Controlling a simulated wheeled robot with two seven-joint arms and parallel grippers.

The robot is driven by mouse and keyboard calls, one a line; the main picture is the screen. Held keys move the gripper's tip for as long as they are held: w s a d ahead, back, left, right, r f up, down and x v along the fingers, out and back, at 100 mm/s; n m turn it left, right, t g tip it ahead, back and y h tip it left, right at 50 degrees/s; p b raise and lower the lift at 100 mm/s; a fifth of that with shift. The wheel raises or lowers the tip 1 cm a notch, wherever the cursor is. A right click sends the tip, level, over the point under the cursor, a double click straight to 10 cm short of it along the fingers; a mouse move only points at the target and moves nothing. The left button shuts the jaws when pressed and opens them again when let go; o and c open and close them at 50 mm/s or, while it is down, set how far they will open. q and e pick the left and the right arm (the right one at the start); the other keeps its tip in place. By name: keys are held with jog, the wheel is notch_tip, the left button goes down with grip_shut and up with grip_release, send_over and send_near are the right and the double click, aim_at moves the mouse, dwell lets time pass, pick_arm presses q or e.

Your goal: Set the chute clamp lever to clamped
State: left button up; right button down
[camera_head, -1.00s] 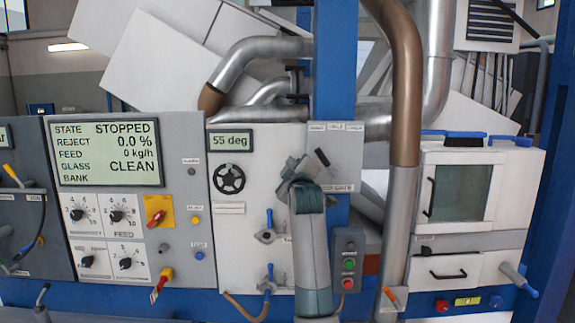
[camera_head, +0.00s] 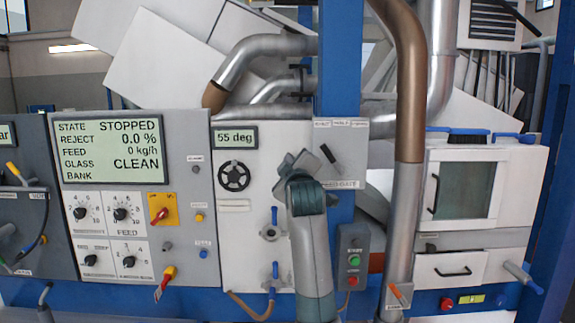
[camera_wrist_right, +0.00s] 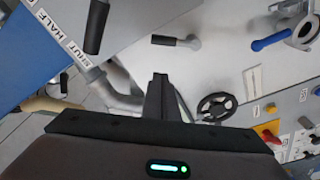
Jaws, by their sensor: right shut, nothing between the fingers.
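In the right wrist view a short black-handled lever (camera_wrist_right: 175,41) with a metal pivot sticks out from the pale panel; it may be the clamp lever, but I read no label on it. My arm seems to hide it in the head view. My right gripper (camera_wrist_right: 160,92) is shut and empty, its fingers apart from this lever and below it in the picture. In the head view the right gripper (camera_head: 290,166) is in front of the white panel, left of the black gate lever (camera_head: 328,152). My left gripper is not in view.
The gate lever (camera_wrist_right: 97,25) is close to the gripper, beside SHUT and HALF labels. A black handwheel (camera_head: 234,176) and blue-handled valves (camera_head: 275,217) are to the left. A button box (camera_head: 352,258) and a vertical pipe (camera_head: 405,190) stand to the right.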

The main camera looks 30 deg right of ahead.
jog(key=shift+b+v, duration=0.5)
jog(key=shift+v, duration=1.1)
jog(key=shift+a, duration=0.25)
